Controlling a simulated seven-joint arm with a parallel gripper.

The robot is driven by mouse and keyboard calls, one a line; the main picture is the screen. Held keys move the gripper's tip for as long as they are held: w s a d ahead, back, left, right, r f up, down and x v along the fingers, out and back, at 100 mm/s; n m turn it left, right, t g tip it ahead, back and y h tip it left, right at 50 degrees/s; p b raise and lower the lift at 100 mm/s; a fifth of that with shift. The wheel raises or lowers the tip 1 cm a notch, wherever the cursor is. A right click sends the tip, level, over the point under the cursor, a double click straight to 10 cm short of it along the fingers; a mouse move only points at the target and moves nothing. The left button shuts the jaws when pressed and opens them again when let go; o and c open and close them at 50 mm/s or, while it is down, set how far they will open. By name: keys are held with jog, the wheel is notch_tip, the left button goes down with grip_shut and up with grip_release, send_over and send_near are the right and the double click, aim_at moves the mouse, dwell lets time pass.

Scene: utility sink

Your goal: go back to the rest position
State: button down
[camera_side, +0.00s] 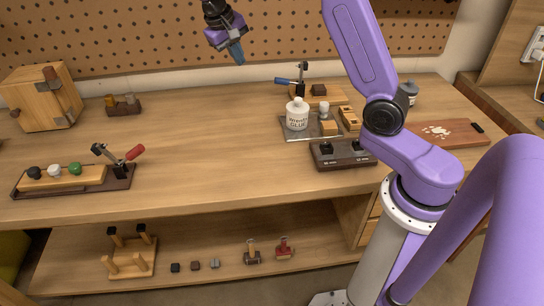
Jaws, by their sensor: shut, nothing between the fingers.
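My gripper (236,52) is high up at the top of the picture, in front of the pegboard. Its fingers point down and are shut together, with nothing held. It is apart from the bench and everything on it. My purple arm bends from the right side of the picture, and part of the link to the gripper runs out of the frame at the top.
A toggle-clamp fixture (72,180) with three knobs is at left, near a wooden box (41,96). The bench's middle (205,150) is clear.

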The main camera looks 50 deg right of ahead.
jog(key=s+a+n+t+y, duration=0.1)
jog(key=s+a+n+y, duration=0.2)
jog(key=s+a+n, duration=0.85)
jog(key=s+f+n+y, duration=0.1)
jog(key=s+f+n, duration=0.1)
jog(key=s, duration=1.1)
jog(key=s+f+n+y, duration=0.1)
jog(key=s+f+n, duration=0.1)
jog(key=s, duration=1.1)
jog(key=shift+f, duration=0.25)
jog(key=shift+d+n, duration=0.1)
jog(key=shift+n, duration=0.15)
